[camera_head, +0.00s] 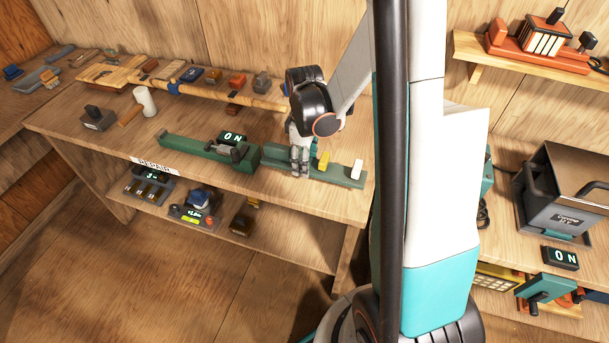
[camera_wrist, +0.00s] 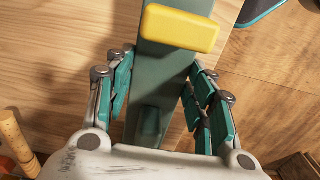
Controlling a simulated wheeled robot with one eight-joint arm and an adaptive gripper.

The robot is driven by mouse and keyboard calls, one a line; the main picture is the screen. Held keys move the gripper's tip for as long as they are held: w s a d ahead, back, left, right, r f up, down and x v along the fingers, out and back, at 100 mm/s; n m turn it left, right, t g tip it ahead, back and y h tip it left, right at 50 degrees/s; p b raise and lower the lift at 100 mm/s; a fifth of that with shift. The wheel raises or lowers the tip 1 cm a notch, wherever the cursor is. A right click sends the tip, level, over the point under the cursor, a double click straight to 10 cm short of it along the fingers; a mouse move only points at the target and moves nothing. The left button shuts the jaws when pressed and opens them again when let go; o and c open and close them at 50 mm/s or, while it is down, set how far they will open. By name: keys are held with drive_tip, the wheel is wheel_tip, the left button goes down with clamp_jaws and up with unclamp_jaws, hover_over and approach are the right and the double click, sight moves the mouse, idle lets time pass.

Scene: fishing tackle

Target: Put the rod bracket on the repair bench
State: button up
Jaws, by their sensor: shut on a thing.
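A long green bar (camera_head: 338,176) with a yellow block (camera_head: 323,160) and a white block (camera_head: 357,168) on it appears to be the rod bracket. It is at the right part of the repair bench (camera_head: 90,140), whose front edge carries a label. My gripper (camera_head: 300,160) points down at the bar's left part. In the wrist view, my gripper's fingers (camera_wrist: 160,95) are on both sides of the green bar (camera_wrist: 155,70), shut on it. The yellow block (camera_wrist: 180,28) is beyond the fingers. I cannot tell whether the bar touches the bench top.
A green fixture (camera_head: 205,152) with a lit ON display (camera_head: 232,137) stands just left of the bar. A mallet (camera_head: 140,105) and a dark block (camera_head: 98,118) are farther left. The lower shelf (camera_head: 265,238) holds small devices.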

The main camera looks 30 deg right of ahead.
sight(305, 179)
drive_tip(key=shift+f+b, duration=0.7)
drive_tip(key=shift+f, duration=1.9)
drive_tip(key=shift+f, duration=0.1)
drive_tip(key=o, duration=1.3)
wheel_tip(305, 179, up, 12)
drive_tip(key=p, duration=0.3)
drive_tip(key=shift+p, duration=0.3)
